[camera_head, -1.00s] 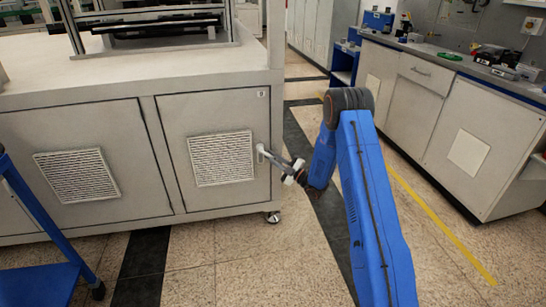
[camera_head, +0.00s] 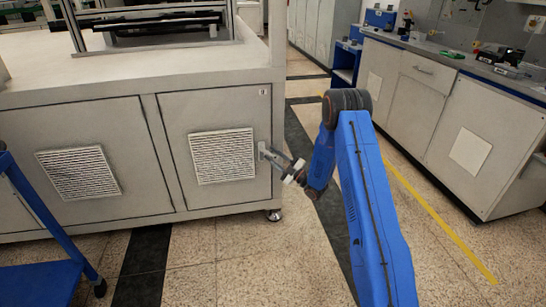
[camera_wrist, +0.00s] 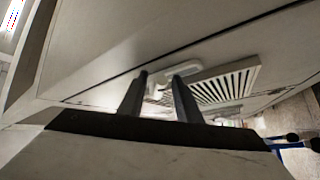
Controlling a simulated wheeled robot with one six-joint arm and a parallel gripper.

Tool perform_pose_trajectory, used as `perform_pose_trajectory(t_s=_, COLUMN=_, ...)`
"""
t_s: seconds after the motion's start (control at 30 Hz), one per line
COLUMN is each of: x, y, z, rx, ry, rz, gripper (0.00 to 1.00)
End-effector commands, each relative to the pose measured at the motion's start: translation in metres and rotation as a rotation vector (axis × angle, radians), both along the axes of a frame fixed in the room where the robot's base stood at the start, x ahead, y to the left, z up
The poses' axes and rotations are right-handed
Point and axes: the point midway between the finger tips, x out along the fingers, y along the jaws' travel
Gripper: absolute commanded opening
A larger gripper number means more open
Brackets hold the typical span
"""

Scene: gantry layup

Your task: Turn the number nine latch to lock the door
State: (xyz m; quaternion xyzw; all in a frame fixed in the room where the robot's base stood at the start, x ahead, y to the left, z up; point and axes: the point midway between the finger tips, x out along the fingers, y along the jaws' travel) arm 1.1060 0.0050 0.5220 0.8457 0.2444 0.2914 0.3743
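The cabinet door (camera_head: 175,130) with a louvred vent (camera_head: 222,156) looks flush with its frame. A small label (camera_head: 263,91) sits at its upper right; I cannot read its number clearly. The pale latch (camera_head: 263,150) is at the door's right edge, partly covered by my gripper (camera_head: 275,159). In the wrist view the latch's plate (camera_wrist: 183,72) shows beyond the fingertips. My gripper's two dark fingers (camera_wrist: 160,76) stand apart, with a white part of the latch between or just behind them. Whether they touch it is unclear.
A second vented door (camera_head: 80,172) is to the left. A blue cart (camera_head: 40,285) stands at the lower left. A counter with drawers (camera_head: 430,100) lines the right side. The floor between the cabinet and the counter is open, with a yellow line (camera_head: 430,215).

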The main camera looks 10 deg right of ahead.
Motion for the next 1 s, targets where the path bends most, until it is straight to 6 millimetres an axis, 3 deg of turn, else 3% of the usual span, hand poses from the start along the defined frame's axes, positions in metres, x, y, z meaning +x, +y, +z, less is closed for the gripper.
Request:
perform_pose_trajectory(t_s=0.27, x=-0.013, y=-0.012, z=-0.006, rx=-0.001, ry=0.002, rz=-0.001, gripper=0.31)
perform_pose_trajectory(t_s=1.0, x=-0.111, y=-0.1, z=-0.049, rx=0.001, ry=0.002, rz=-0.003, gripper=0.31)
